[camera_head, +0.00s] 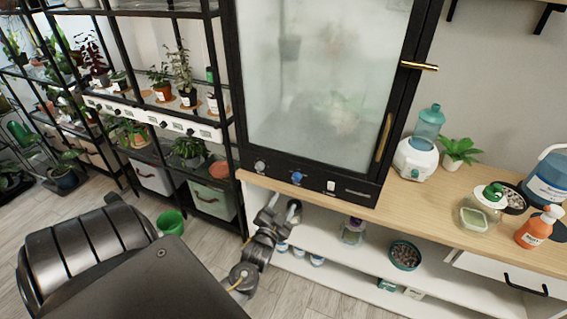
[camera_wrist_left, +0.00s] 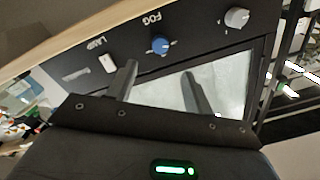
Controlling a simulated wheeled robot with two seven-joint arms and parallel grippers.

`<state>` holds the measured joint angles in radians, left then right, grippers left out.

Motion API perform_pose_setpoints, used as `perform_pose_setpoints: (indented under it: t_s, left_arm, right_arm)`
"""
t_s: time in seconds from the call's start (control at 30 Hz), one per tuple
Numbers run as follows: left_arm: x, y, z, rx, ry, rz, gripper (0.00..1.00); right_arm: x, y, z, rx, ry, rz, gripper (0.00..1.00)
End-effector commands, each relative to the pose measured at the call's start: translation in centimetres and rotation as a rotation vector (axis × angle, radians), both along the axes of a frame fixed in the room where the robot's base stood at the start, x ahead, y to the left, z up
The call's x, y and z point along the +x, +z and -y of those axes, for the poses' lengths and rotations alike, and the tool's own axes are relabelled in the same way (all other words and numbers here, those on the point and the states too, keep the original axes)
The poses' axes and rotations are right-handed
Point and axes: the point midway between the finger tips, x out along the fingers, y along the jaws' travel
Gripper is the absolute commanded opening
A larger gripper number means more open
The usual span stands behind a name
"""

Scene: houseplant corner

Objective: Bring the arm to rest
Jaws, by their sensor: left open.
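My left gripper (camera_head: 282,206) is open and empty in the head view, at the front edge of the wooden counter, below the control panel of the frosted glass cabinet (camera_head: 320,80). In the left wrist view the gripper (camera_wrist_left: 160,74) shows two dark fingers spread apart with nothing between them. Past them, upside down, is the panel with a blue FOG knob (camera_wrist_left: 160,45), a grey knob (camera_wrist_left: 237,17) and a white LAMP switch (camera_wrist_left: 107,63). I cannot tell how far the fingertips are from the panel. My right gripper is not in view.
The counter (camera_head: 400,205) holds a white device with a blue-green bottle (camera_head: 424,140), a small plant (camera_head: 460,150) and an orange spray bottle (camera_head: 538,228). Shelves with jars lie below. A black plant rack (camera_head: 228,80) stands left. A green bucket (camera_head: 171,222) is on the floor.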

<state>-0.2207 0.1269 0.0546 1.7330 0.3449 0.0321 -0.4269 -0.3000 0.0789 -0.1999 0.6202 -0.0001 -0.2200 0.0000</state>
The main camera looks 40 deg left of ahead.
Motion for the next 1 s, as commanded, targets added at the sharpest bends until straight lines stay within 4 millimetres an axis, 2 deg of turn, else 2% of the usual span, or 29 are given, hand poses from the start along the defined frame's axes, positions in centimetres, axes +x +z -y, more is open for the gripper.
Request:
perform_pose_setpoints:
  t_s: [0.37, 0.4, 0.47, 0.57, 0.63, 0.7, 0.77, 0.8, 0.87, 0.9, 0.97, 1.0]
  left_arm:
    - [0.0, -0.1, 0.0, -0.020, 0.000, 0.003, 0.51]
    - [0.1, -0.5, 0.1, -0.053, -0.007, -0.002, 0.51]
    - [0.0, -2.7, 0.4, -0.094, -0.016, -0.046, 0.51]
    - [-0.8, -8.4, 1.5, -0.172, -0.039, -0.161, 0.51]
    - [-2.1, -13.4, 2.7, -0.234, -0.054, -0.271, 0.51]
    - [-4.3, -18.7, 4.1, -0.295, -0.065, -0.390, 0.51]
    - [-6.6, -22.9, 5.3, -0.343, -0.069, -0.493, 0.51]
    - [-8.4, -25.5, 6.1, -0.373, -0.071, -0.559, 0.51]
    - [-11.4, -29.3, 7.3, -0.414, -0.072, -0.661, 0.51]
    - [-13.6, -31.6, 8.1, -0.438, -0.071, -0.729, 0.51]
    - [-17.2, -34.7, 9.2, -0.474, -0.065, -0.831, 0.51]
    - [-19.8, -36.6, 9.9, -0.494, -0.062, -0.899, 0.51]
  right_arm:
    - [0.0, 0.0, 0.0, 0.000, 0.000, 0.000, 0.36]
    - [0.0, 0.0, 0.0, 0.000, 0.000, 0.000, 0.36]
    - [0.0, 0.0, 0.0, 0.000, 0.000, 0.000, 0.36]
    - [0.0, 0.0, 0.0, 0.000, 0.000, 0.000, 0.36]
    - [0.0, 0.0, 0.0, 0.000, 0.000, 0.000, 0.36]
    - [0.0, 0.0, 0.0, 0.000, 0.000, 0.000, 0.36]
    - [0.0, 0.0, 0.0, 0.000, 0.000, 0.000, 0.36]
    - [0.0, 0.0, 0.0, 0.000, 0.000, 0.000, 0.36]
    - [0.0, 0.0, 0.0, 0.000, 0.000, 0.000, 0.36]
    - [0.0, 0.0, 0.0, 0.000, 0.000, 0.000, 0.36]
    - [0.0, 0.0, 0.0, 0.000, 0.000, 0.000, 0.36]
    - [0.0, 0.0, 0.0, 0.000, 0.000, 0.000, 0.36]
